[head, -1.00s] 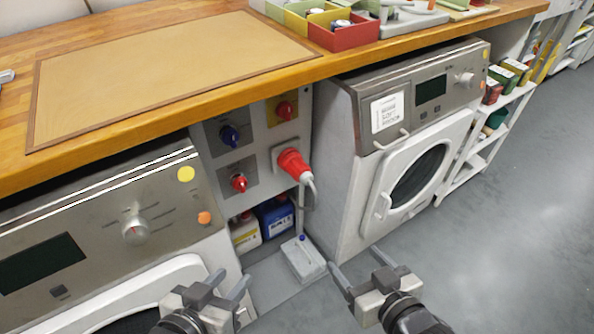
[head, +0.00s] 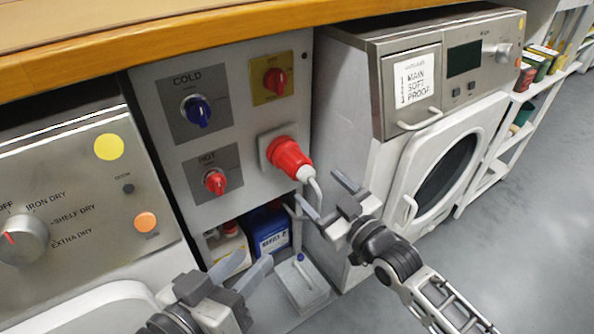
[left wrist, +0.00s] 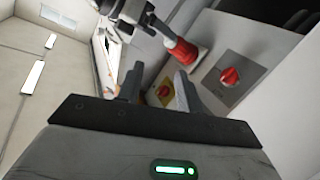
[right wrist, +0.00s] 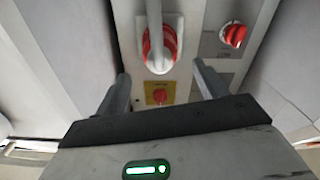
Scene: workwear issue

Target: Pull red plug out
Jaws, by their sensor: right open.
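The red plug (head: 290,158) sits in its socket on the grey wall panel (head: 228,140), its pale cable end pointing down to the right. It also shows in the right wrist view (right wrist: 171,42) and the left wrist view (left wrist: 182,50). My right gripper (head: 325,195) is open and empty, just right of and below the plug's cable end. In the right wrist view the plug lies ahead, above the gap between the fingers (right wrist: 160,72). My left gripper (head: 254,260) is open and empty, lower, in front of the bottles under the panel.
A blue knob (head: 197,111), a red knob (head: 215,181) and a red switch on yellow (head: 274,82) are near the plug. Machines flank the panel, one right (head: 375,150), one left (head: 60,190). The wooden worktop (head: 200,30) overhangs above.

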